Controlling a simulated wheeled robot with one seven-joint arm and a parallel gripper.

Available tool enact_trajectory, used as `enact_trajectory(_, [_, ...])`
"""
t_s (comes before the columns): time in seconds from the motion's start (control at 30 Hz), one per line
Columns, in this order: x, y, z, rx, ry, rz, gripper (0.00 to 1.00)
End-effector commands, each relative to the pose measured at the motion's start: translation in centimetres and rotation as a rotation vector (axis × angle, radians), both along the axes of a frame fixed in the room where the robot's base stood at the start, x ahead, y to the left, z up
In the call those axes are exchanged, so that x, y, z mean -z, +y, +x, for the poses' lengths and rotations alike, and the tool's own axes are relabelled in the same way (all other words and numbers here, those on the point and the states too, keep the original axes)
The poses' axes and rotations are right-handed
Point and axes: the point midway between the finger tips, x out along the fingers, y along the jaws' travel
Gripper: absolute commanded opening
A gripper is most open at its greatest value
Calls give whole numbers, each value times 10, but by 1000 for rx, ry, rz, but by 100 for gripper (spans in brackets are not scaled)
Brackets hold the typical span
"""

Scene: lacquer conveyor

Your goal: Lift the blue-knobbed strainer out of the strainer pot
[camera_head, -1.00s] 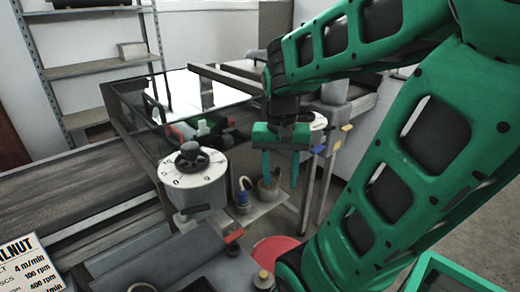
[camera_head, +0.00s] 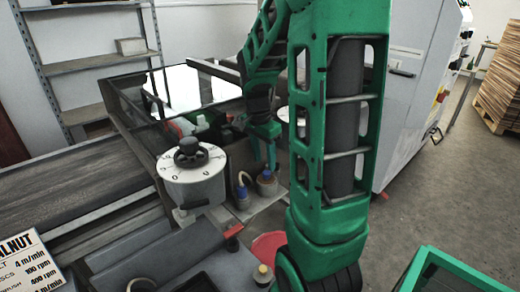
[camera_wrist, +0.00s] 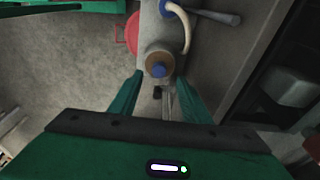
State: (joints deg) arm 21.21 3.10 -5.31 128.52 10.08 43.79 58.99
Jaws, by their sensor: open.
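The strainer pot (camera_head: 266,190) is a small brownish-grey round pot on a grey shelf beside the conveyor. The strainer's blue knob (camera_head: 266,174) shows at its top. In the wrist view the blue knob (camera_wrist: 158,70) lies in the middle of the round pot top (camera_wrist: 160,58). My gripper (camera_head: 264,164) has green fingers, points down and is open just above the pot. In the wrist view my gripper (camera_wrist: 159,76) has one finger on each side of the knob, with gaps. The strainer's lower part is hidden inside the pot.
A blue fitting (camera_head: 241,192) with a pale curved hose stands left of the pot; the hose (camera_wrist: 184,25) passes near it in the wrist view. A white dial unit (camera_head: 193,180) stands further left. A red bucket (camera_head: 266,245) is below the shelf.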

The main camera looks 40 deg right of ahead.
Motion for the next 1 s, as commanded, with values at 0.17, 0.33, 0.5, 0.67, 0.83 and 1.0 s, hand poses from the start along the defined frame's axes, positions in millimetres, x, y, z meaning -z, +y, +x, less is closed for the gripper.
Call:
enact_trajectory(0.17, [28,-3,-1,0,4,2,43])
enact_trajectory(0.33, [44,-5,-1,-1,2,1,43])
enact_trajectory(0.5, [49,-7,0,-1,0,0,43])
enact_trajectory(0.67, [49,-7,0,-1,-1,0,43])
enact_trajectory(0.83, [49,-7,0,-2,0,0,24])
enact_trajectory(1.0, [49,-6,0,-2,0,0,0])
